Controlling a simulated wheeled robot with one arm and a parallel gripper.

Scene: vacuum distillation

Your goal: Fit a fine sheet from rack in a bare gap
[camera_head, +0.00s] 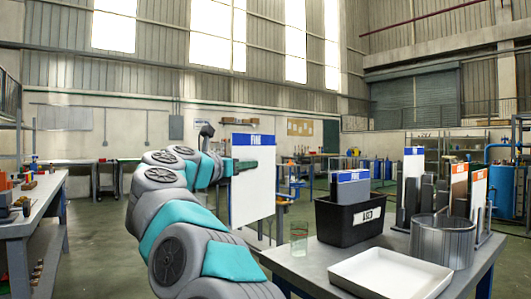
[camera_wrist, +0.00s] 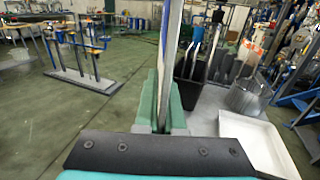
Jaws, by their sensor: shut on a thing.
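My gripper (camera_head: 240,166) is shut on a white fine sheet (camera_head: 253,200) with a blue top band, held upright beside the table's left end. In the wrist view the sheet (camera_wrist: 171,45) is almost edge-on between the green fingers (camera_wrist: 163,105), clear of the table. No bare gap can be made out clearly in either view.
On the grey table (camera_head: 322,262) stand a black bin (camera_head: 350,228) with a blue-topped sheet in it, a metal cylinder (camera_head: 442,243), a white tray (camera_head: 375,277) and a clear greenish beaker (camera_head: 298,240). A stand with blue and orange parts (camera_wrist: 85,60) is on the open floor.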

